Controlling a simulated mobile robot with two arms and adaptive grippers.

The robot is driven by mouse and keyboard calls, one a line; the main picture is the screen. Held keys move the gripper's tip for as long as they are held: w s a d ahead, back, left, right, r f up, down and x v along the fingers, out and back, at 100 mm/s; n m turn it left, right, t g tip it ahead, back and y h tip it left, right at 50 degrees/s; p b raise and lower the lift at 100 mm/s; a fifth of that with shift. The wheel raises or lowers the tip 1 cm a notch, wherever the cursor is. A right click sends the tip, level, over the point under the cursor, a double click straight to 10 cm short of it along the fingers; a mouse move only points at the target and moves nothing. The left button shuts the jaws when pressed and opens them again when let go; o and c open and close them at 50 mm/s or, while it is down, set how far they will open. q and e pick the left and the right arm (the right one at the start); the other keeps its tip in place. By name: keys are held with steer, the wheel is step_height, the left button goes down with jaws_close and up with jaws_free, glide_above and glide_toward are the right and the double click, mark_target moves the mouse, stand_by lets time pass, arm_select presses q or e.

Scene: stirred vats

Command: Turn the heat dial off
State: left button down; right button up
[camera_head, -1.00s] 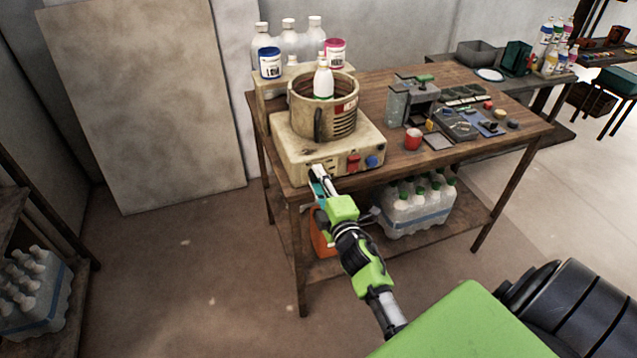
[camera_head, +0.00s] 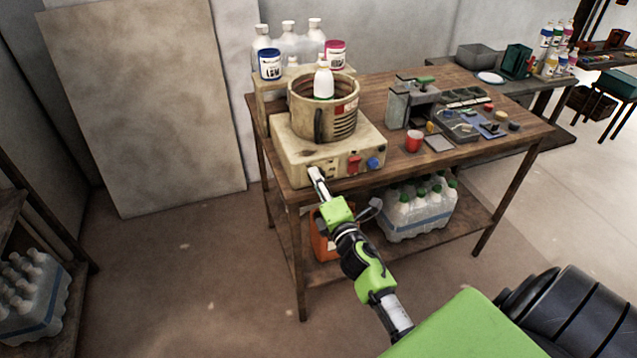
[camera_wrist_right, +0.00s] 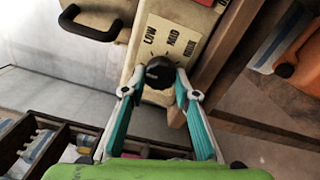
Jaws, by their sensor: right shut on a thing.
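The heat dial (camera_wrist_right: 160,72) is a black round knob on the front of the cream heater base (camera_head: 300,160), beside the printed marks LOW, MID and HIGH. My right gripper (camera_wrist_right: 160,84) has its two teal-lined fingers closed around the dial in the right wrist view. In the head view the same gripper (camera_head: 317,178) reaches the base's front left corner and hides the dial. The dial's exact pointer position cannot be made out. A round metal vat (camera_head: 338,125) with a dark handle stands on the base, with a white bottle (camera_head: 323,80) at it. My left gripper is not in view.
A red switch (camera_head: 354,164) and a blue knob (camera_head: 374,162) sit right of the dial on the base. A red cup (camera_head: 413,141) stands on the wooden table (camera_head: 385,95). Bottled water packs (camera_head: 415,212) and an orange container (camera_head: 322,240) are on the lower shelf.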

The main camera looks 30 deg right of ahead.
steer(key=shift+f, duration=0.1)
steer(key=o, duration=1.1)
steer(key=v, duration=1.2)
